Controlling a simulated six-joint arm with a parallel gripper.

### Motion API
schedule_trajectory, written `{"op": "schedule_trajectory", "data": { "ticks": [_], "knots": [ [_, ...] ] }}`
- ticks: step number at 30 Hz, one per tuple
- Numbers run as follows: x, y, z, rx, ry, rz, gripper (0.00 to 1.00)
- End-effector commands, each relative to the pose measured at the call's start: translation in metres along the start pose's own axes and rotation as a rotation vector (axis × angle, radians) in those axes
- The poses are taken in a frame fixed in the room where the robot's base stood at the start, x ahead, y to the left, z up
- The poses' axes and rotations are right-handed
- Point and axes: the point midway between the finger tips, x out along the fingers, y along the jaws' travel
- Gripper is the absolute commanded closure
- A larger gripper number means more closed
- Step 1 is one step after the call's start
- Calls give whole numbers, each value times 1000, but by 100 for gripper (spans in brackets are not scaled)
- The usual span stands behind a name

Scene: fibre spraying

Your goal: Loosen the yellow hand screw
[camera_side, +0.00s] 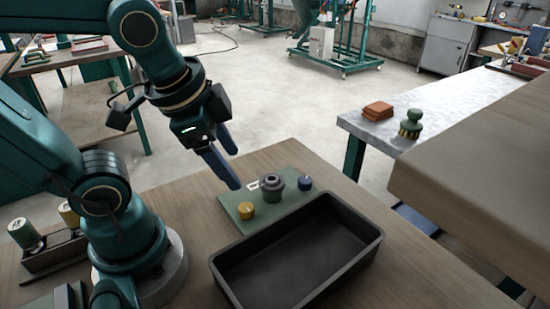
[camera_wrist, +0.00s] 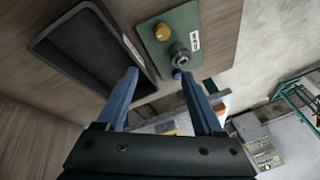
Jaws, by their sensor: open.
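The yellow hand screw (camera_side: 246,210) sits at the left end of a green plate (camera_side: 232,198) on the wooden table. A dark grey round fitting (camera_side: 272,186) stands beside it, with a blue knob (camera_side: 305,183) at the plate's right end. My gripper (camera_side: 232,170) is above the plate with its blue fingers apart and nothing between them. In the wrist view the yellow hand screw (camera_wrist: 163,32) lies beyond the fingertips of my gripper (camera_wrist: 160,82), clear of both fingers.
A black open tray (camera_side: 300,255) stands on the table right in front of the plate and looks empty. A small dark box with cans (camera_side: 50,250) is at the left. A brown block-like surface (camera_side: 480,150) rises at the right. Bare table lies right of the tray.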

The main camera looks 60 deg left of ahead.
Motion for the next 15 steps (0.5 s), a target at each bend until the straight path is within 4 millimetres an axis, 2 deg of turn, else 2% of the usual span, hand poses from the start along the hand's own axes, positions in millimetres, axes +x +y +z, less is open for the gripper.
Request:
{"op": "schedule_trajectory", "data": {
  "ticks": [8,15],
  "knots": [
    [30,-15,-9,483,-233,47,31],
    [71,-16,-13,825,-427,136,31]
  ]
}}
